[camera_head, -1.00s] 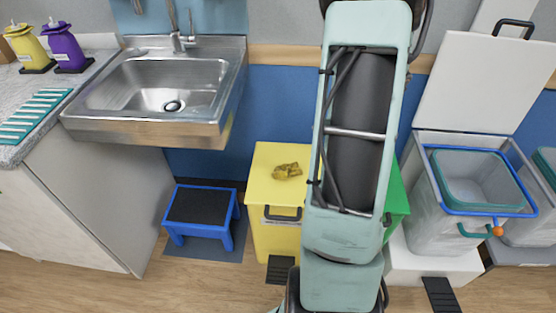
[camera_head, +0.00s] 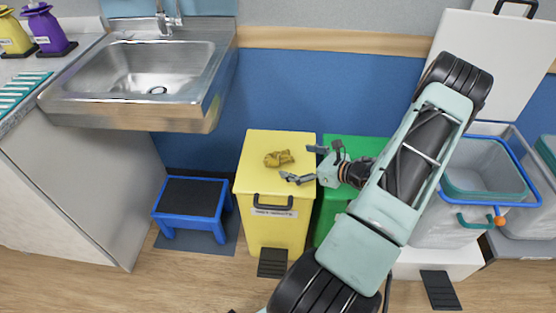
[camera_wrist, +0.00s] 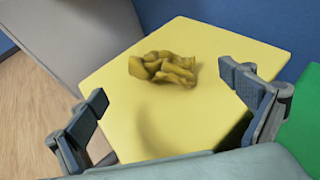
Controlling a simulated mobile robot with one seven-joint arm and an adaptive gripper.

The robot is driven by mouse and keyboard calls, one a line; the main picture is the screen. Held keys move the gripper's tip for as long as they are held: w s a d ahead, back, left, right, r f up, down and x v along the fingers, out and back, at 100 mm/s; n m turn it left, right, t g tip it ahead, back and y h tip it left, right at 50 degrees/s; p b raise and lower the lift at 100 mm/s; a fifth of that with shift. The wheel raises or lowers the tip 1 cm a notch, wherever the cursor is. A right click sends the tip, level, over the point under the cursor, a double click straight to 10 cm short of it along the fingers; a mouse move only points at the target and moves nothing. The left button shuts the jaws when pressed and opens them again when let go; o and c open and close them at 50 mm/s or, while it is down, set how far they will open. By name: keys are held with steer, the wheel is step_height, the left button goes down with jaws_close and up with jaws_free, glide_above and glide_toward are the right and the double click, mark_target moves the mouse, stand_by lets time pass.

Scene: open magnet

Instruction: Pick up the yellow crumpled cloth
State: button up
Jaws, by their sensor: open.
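The yellow crumpled cloth (camera_head: 279,158) lies on the flat lid of the yellow bin (camera_head: 279,232). In the wrist view the cloth (camera_wrist: 162,68) is a small mustard-coloured lump near the middle of the yellow lid (camera_wrist: 190,118). My gripper (camera_head: 303,164) is open and empty, just right of the cloth in the head view, with its fingers pointing left toward it. In the wrist view my gripper's fingers (camera_wrist: 170,92) stand wide apart on either side, with the cloth ahead, between and beyond them. Neither finger touches the cloth.
A green bin (camera_head: 335,212) stands right of the yellow one, partly behind my arm. A blue step stool (camera_head: 193,205) stands to the left, below a steel sink (camera_head: 145,85). A grey bin with a blue rim (camera_head: 462,215) is at right. The blue wall (camera_head: 290,90) is close behind.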

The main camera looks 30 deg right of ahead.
mark_target(278, 157)
steer(key=x, duration=0.3)
steer(key=b+x, duration=0.1)
steer(key=x, duration=0.4)
steer(key=shift+w+f+b, duration=0.2)
steer(key=shift+f+b, duration=0.15)
steer(key=shift+f, duration=0.1)
steer(key=shift+c, duration=0.3)
steer(key=c, duration=0.8)
